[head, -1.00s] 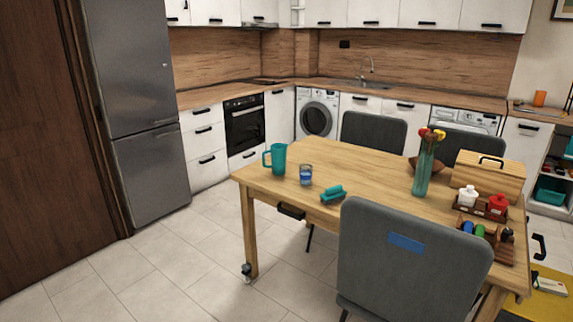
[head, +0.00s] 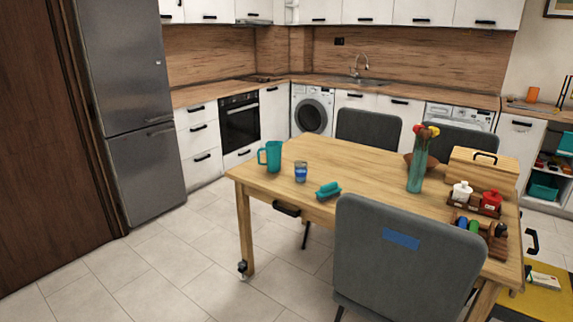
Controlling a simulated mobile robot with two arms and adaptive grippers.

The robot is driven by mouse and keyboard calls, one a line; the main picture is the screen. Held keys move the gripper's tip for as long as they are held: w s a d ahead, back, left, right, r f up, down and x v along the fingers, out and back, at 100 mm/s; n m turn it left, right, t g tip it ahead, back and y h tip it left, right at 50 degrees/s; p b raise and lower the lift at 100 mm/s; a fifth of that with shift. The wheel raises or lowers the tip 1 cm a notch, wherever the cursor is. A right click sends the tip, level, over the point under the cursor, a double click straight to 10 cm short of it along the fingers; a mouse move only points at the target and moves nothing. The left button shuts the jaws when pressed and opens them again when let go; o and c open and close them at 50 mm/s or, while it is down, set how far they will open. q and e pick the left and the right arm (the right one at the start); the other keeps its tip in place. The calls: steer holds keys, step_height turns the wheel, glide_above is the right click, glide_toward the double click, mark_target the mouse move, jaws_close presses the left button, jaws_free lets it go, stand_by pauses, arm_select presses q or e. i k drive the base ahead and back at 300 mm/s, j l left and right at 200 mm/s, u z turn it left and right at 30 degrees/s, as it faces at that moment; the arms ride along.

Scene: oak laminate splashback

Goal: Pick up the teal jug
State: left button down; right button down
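The teal jug (head: 273,157) stands upright near the left end of the wooden table (head: 318,159). Its handle points to the left. A small glass with a blue band (head: 300,172) stands just right of it, apart from it. Neither of my grippers is in the head view, and nothing touches the jug.
A teal brush (head: 328,190), a teal vase with flowers (head: 416,172), a wooden bread box (head: 481,172) and a condiment caddy (head: 476,203) are on the table. A grey chair (head: 405,255) blocks the near side. The tiled floor (head: 165,270) left of the table is clear.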

mark_target(273, 149)
steer(key=i+j+z, duration=0.1)
steer(key=i+z, duration=0.15)
steer(key=z, duration=0.2)
steer(key=i+j+z, duration=0.15)
steer(key=z, duration=0.3)
steer(key=i, duration=0.05)
